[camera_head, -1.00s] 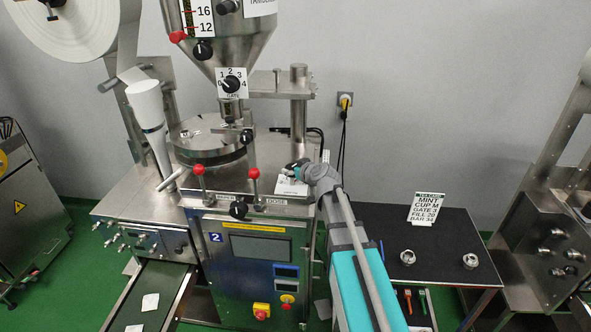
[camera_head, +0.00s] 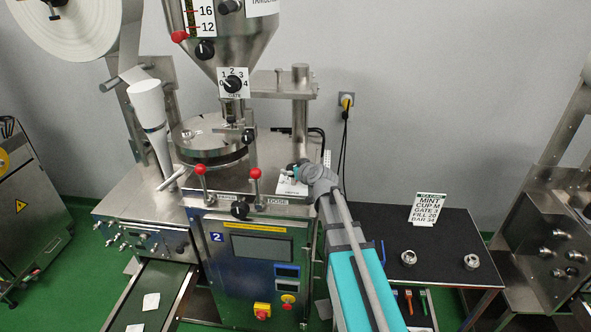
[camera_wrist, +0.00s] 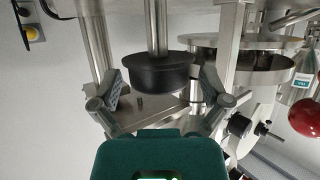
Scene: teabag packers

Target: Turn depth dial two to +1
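In the wrist view my gripper (camera_wrist: 160,84) is open, with one finger on each side of a black round knob (camera_wrist: 152,76) on a metal shaft. Narrow gaps seem to show between the finger pads and the knob; I cannot tell whether either touches. I take this knob to be the depth dial, but its scale, pointer and setting are not readable. In the head view my gripper and arm hide it.
Two red-ball levers (camera_head: 199,169) stand on the machine's front edge, left of my gripper. A thick metal post (camera_head: 300,110) rises just behind it. A black side table (camera_head: 440,240) with metal fittings and a recipe card (camera_head: 424,210) is to the right.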

